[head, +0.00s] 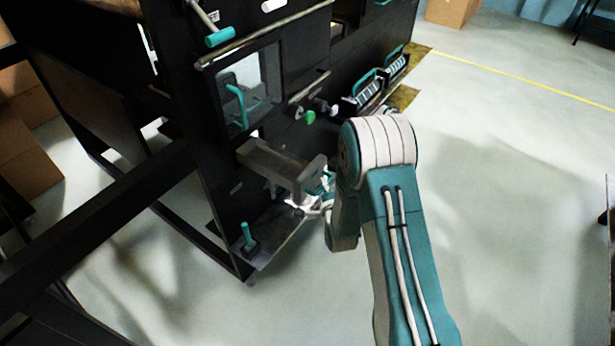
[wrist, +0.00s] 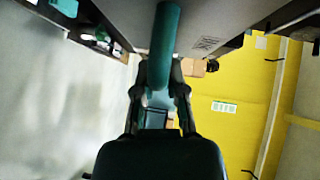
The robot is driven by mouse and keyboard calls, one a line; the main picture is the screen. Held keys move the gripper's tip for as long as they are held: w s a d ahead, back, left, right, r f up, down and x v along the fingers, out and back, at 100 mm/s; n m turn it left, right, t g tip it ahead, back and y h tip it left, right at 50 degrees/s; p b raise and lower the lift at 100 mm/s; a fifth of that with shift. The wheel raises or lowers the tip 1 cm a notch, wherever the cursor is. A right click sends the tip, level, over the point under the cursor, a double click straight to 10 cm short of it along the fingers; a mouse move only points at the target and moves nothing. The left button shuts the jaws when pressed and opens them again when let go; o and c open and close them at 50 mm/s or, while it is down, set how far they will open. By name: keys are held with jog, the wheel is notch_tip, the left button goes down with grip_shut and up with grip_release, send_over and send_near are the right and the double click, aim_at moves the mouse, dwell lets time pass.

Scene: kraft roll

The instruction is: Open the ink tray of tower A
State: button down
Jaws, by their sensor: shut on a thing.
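The ink tray (head: 270,160) is a grey drawer low on the dark machine. In the head view it stands out from the machine's face, with its front plate toward my arm. My gripper (head: 325,190) is at this front plate, partly hidden behind my own arm. In the wrist view the teal handle (wrist: 166,40) runs between the fingers of my gripper (wrist: 160,95), which is shut on it. A grey surface (wrist: 225,18) lies just beyond the handle. The tray's inside is not clear to see.
The dark machine frame (head: 225,185) surrounds the tray. A teal lever (head: 247,236) stands below it at the left, and a green knob (head: 310,116) sits above. A dark beam (head: 90,235) crosses the lower left. The pale floor (head: 520,200) at the right is clear.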

jog(key=shift+s+d+f, duration=0.25)
jog(key=shift+s+d, duration=0.45)
jog(key=shift+d, duration=0.1)
jog(key=shift+a, duration=0.15)
jog(key=c, duration=0.7)
grip_release()
jog(key=shift+w, duration=0.1)
jog(key=shift+r, duration=0.15)
jog(key=s, duration=0.4)
jog(key=s+d+r, duration=0.1)
jog(key=s, duration=0.6)
jog(key=shift+s+d+r, duration=0.25)
jog(key=shift+s, duration=0.15)
